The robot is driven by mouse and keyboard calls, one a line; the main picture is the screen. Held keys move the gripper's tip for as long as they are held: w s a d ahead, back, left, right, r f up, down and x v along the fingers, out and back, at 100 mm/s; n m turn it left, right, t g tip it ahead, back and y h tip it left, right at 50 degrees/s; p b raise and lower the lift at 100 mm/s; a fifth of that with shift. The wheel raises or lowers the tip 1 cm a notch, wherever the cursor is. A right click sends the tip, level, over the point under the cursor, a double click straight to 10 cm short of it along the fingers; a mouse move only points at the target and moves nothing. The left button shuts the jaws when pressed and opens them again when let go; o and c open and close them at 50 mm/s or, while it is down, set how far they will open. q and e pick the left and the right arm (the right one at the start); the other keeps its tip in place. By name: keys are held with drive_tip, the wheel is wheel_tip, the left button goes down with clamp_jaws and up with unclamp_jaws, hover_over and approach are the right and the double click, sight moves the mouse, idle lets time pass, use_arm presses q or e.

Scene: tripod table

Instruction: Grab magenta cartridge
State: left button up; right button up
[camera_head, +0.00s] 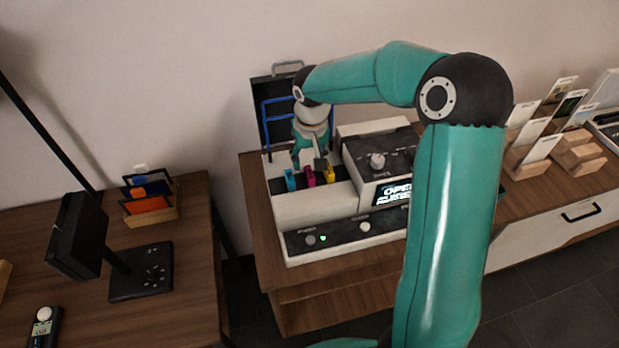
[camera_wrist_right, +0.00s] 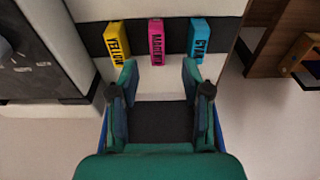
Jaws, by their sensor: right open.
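The magenta cartridge (camera_head: 309,177) stands in the dark slot of the white printer, between the cyan cartridge (camera_head: 290,180) and the yellow cartridge (camera_head: 329,173). In the right wrist view the magenta cartridge (camera_wrist_right: 156,42) shows its lettered face, with the yellow one (camera_wrist_right: 116,42) on its left and the cyan one (camera_wrist_right: 198,38) on its right. My right gripper (camera_head: 308,160) is above the cartridges. In the right wrist view its open fingers (camera_wrist_right: 158,78) lie either side of the magenta cartridge's line, empty and apart from it. My left gripper is not in view.
The white printer (camera_head: 307,208) with a lit display (camera_head: 393,192) stands on a wooden cabinet (camera_head: 262,240). A blue frame (camera_head: 266,118) and a dark panel stand behind the slot. A separate table at left holds a black stand (camera_head: 140,272) and a card holder (camera_head: 151,215).

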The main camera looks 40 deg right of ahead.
sight(309, 172)
wheel_tip(309, 172, down, 4)
drive_tip(key=shift+s+d+r+p, duration=0.1)
drive_tip(key=shift+s+r+p, duration=0.1)
drive_tip(key=shift+p, duration=0.25)
drive_tip(key=shift+w+f, duration=0.15)
drive_tip(key=shift+f, duration=0.25)
clamp_jaws()
